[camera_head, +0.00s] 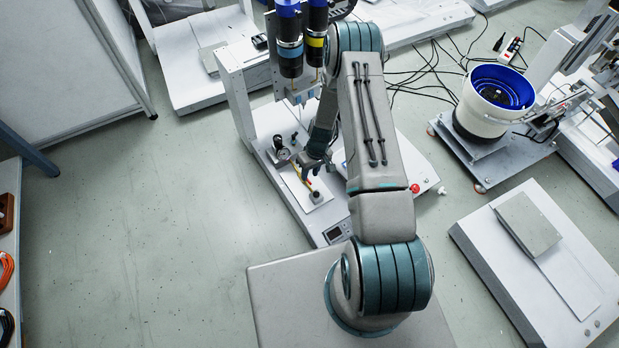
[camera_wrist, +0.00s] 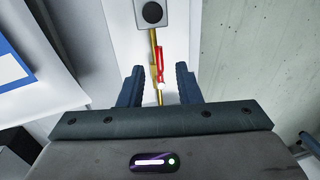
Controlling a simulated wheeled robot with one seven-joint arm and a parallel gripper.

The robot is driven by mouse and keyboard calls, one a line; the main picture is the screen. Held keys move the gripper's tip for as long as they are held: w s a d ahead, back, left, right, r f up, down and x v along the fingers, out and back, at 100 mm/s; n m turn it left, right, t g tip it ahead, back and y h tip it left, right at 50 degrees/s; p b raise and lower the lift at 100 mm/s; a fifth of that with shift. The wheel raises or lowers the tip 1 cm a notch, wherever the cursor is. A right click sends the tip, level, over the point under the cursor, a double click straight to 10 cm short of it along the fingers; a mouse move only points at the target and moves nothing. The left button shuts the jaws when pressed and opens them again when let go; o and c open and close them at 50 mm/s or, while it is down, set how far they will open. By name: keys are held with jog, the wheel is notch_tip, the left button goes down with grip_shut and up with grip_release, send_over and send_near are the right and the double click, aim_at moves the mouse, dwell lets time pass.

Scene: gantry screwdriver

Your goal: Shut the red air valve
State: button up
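The red air valve handle (camera_wrist: 160,66) lies on a thin brass pipe (camera_wrist: 154,42) on the white base plate, roughly along the pipe's line. A small pale round part (camera_wrist: 160,86) shows at its near end. My gripper (camera_wrist: 159,70) is open, with one dark finger on each side of the handle and visible gaps between; I cannot tell how far above it the tips are. In the head view my gripper (camera_head: 316,164) is over the white machine base, near a small red spot (camera_head: 309,183) at the pipe; the view there is partly covered by my arm.
A grey block with a black round fitting (camera_wrist: 151,12) sits at the pipe's far end. Two screwdrivers (camera_head: 290,45) hang from the gantry behind. A red button (camera_head: 414,188) is on the base's right. Open floor lies left.

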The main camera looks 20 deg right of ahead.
jog(key=shift+a+f, duration=0.2)
jog(key=shift+f, duration=0.85)
grip_shut()
